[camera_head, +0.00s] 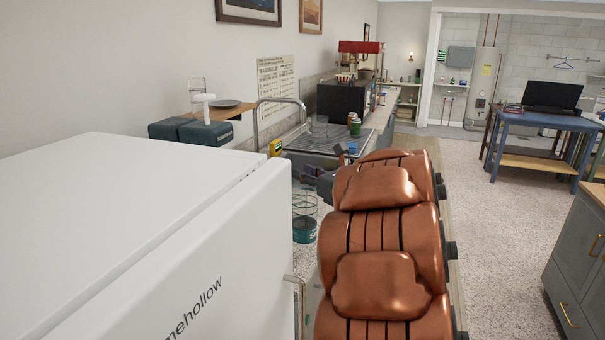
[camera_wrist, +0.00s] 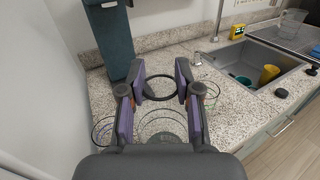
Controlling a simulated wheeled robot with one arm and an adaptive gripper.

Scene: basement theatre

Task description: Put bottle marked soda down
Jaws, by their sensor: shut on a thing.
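My gripper (camera_wrist: 160,95) is shut, its purple-padded fingers on either side of a thing with a dark round rim (camera_wrist: 158,100), in the wrist view. I take this to be the bottle; its body is see-through or hidden, and no soda marking is readable. The speckled counter (camera_wrist: 165,60) shows beneath and beyond it. I cannot tell whether the bottle touches the counter. In the head view my gripper (camera_head: 316,170) is mostly hidden beyond my brown arm, over the counter side.
Clear glassware with a teal lower part (camera_head: 304,228) stands beside the white appliance (camera_head: 150,220). A sink (camera_wrist: 252,68) holds a yellow cup (camera_wrist: 269,74). A tall dark teal thing (camera_wrist: 106,40) stands at the back left. Bare counter lies between it and the sink.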

